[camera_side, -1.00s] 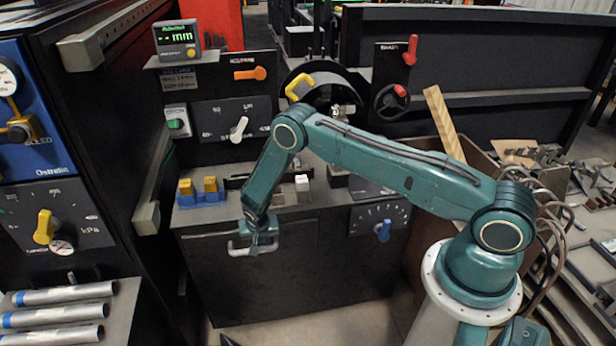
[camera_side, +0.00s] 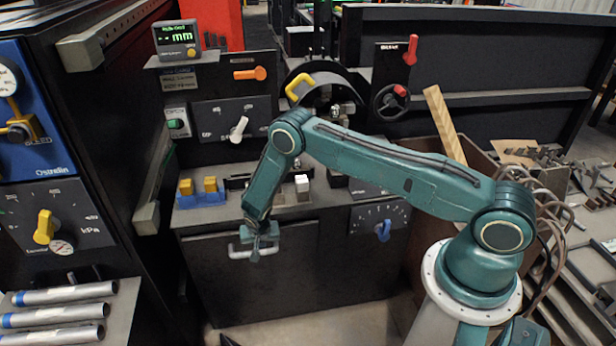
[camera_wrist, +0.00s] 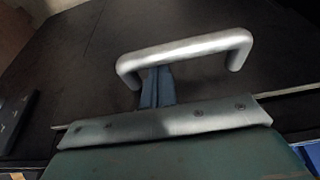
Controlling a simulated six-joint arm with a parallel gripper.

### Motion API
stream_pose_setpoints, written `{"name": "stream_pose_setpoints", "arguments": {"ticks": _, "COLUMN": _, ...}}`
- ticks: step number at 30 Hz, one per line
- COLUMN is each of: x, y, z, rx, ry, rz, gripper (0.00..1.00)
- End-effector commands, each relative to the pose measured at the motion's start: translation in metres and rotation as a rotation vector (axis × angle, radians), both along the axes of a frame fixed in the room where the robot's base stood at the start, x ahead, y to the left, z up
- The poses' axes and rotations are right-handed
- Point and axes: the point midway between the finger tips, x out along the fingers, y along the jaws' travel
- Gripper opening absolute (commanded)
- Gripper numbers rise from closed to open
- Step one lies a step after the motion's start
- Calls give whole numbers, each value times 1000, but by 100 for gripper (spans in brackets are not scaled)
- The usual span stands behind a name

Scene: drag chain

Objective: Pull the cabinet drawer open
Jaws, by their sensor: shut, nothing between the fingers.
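The dark drawer front (camera_side: 290,275) sits below the bench top and looks shut or nearly so. Its pale grey bar handle (camera_side: 237,253) lies near the drawer's upper left. In the wrist view the handle (camera_wrist: 195,48) spans the upper middle. My two blue-grey fingers (camera_wrist: 158,88) are together, with nothing between them. They lie between the handle's two posts, nearer the left one, and the bar hides their tips. I cannot tell whether they touch the bar.
The bench top above carries yellow and blue blocks (camera_side: 198,190) and white blocks (camera_side: 302,183). A blue knob (camera_side: 383,230) is right of the drawer. Metal tubes (camera_side: 60,315) lie at the lower left. The floor before the drawer looks free.

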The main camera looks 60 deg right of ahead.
Motion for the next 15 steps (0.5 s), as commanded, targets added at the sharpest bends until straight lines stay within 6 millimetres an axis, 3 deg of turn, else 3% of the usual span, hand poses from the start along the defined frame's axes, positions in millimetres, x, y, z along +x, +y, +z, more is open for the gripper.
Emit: {"name": "stream_pose_setpoints", "arguments": {"ticks": 15, "x": -84, "y": 84, "z": -2, "rx": 3, "ry": 14, "rz": 11, "gripper": 0}}
